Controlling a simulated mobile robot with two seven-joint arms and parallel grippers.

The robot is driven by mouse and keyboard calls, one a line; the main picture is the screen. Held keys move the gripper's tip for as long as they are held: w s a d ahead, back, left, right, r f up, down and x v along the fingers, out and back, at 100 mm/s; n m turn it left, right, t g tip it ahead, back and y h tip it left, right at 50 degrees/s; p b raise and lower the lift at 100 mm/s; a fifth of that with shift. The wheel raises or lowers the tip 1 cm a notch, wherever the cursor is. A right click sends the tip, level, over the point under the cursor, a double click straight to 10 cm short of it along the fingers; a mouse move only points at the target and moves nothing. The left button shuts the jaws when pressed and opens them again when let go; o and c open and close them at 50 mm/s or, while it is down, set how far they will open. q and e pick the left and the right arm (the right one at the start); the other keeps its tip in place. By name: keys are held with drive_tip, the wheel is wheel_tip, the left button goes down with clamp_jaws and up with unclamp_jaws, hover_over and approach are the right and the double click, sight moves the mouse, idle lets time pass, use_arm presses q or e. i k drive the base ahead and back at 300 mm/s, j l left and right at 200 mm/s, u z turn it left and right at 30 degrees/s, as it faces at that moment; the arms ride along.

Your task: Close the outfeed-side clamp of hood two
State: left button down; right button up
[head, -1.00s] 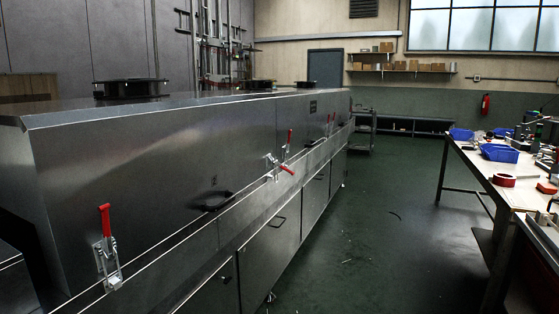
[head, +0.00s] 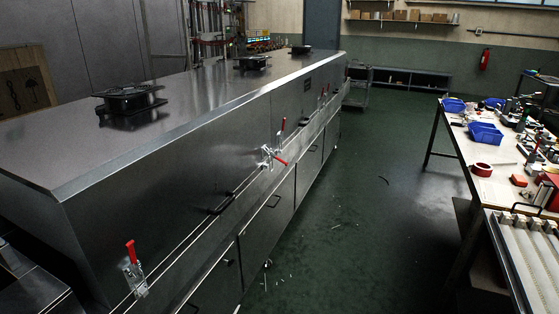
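The long steel dryer (head: 165,165) runs from the near left to the back, with red-handled toggle clamps along its front seam. The nearest clamp (head: 134,272) has its handle upright. Farther along, at a joint between hoods, one clamp (head: 270,158) has its red handle sticking out toward the aisle. Just beyond it another clamp (head: 281,130) has its handle upright. More small clamps (head: 323,100) with upright-looking handles show farther back. I cannot tell from any marking which hood is number two or which end is the outfeed. Neither of my grippers is in view.
A workbench (head: 463,133) with blue bins (head: 485,133) and tools stands at the right. The green floor (head: 345,210) between is open, with a few light scraps. A cart (head: 357,88) stands beyond the dryer.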

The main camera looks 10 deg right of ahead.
sight(273, 155)
drive_tip(key=i+l, duration=0.4)
drive_tip(key=i+l+z, duration=0.1)
drive_tip(key=i+l, duration=0.35)
drive_tip(key=i, duration=0.15)
drive_tip(key=i+l, duration=0.35)
drive_tip(key=i, duration=0.15)
drive_tip(key=i+l+z, duration=0.1)
drive_tip(key=i+l, duration=0.65)
drive_tip(key=i, duration=0.25)
drive_tip(key=z, duration=0.05)
